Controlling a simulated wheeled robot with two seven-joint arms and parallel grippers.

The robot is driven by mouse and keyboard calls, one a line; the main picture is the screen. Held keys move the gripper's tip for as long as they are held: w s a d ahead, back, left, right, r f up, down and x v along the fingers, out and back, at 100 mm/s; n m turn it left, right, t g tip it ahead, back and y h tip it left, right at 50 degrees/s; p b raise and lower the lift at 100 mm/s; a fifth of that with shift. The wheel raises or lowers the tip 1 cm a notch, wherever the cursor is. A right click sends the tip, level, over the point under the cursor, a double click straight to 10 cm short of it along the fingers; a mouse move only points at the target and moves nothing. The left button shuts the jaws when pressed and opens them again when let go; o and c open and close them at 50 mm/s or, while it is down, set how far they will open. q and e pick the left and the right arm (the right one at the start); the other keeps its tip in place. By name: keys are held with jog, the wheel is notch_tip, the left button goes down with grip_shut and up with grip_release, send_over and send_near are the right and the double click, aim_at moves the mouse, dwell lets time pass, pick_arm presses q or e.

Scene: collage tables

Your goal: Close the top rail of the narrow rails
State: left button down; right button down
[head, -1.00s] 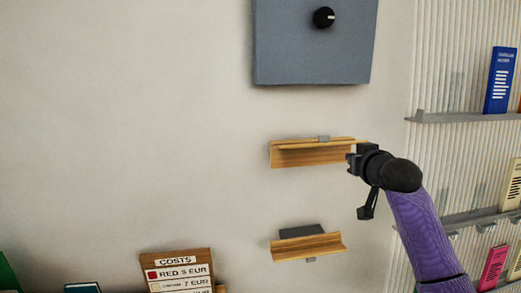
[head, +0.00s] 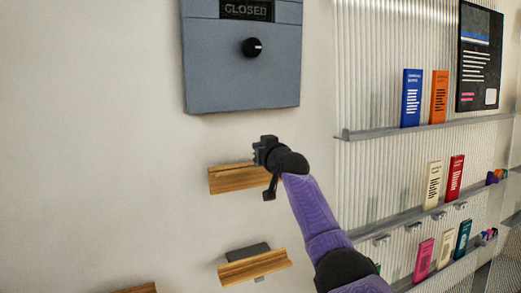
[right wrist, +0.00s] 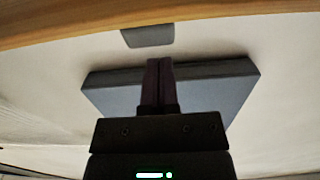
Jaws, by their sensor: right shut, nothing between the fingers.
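The top narrow rail (head: 236,180) is a short wooden ledge on the wall, below a grey panel. Its right end is hidden behind my right gripper (head: 262,150). That gripper is shut and empty, at and slightly above the rail's right part; I cannot tell whether it touches. In the right wrist view the shut fingers (right wrist: 158,84) point towards a grey slab, and a wooden rail edge (right wrist: 215,18) with a grey tab (right wrist: 147,37) crosses the top, apart from the fingers. The lower narrow rail (head: 254,269) has a dark grey plate (head: 248,252) behind it. My left gripper is not in view.
The grey panel (head: 225,75) with a black knob (head: 252,47) and a display reading CLOSED (head: 246,10) hangs above. On the right, grey shelves (head: 430,130) hold several coloured booklets. Bare wall (head: 90,140) lies to the left.

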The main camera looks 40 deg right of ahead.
jog(key=shift+s+f, duration=0.2)
jog(key=shift+f, duration=0.3)
jog(key=shift+s+f, duration=0.2)
jog(key=shift+f, duration=0.25)
jog(key=shift+a, duration=0.1)
